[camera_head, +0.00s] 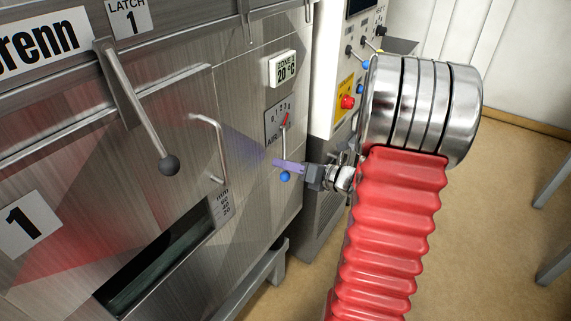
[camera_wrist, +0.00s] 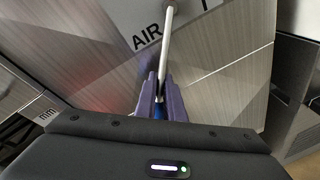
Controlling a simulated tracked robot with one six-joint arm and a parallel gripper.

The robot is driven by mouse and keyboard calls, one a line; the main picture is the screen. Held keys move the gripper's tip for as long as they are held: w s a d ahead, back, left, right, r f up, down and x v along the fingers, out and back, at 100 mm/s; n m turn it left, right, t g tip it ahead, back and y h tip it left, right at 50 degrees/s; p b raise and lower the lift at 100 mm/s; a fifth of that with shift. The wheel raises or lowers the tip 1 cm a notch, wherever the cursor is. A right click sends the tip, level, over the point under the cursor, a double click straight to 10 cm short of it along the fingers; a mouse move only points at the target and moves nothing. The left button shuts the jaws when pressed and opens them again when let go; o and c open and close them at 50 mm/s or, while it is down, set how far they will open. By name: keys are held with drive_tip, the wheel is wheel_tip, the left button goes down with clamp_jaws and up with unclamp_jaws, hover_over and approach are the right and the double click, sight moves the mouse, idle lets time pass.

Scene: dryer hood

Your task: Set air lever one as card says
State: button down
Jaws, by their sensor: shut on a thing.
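The air lever (camera_head: 284,143) is a thin pale rod with a blue knob (camera_head: 285,177), hanging nearly straight down from a grey scale plate (camera_head: 272,122) marked with numbers and AIR. No setting card is readable.
A latch lever with a dark ball (camera_head: 169,165), a door handle (camera_head: 216,150) and an open slot (camera_head: 155,262) are left of the air lever. A zone display (camera_head: 282,69) reads 20 °C. A control panel with a red button (camera_head: 347,102) stands to the right, near my arm.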

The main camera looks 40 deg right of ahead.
drive_tip(key=c, duration=1.9)
unclamp_jaws()
drive_tip(key=shift+r, duration=0.1)
drive_tip(key=shift+o, duration=0.2)
drive_tip(key=v, duration=1.3)
drive_tip(key=shift+s+d, duration=0.15)
drive_tip(key=shift+s, duration=0.25)
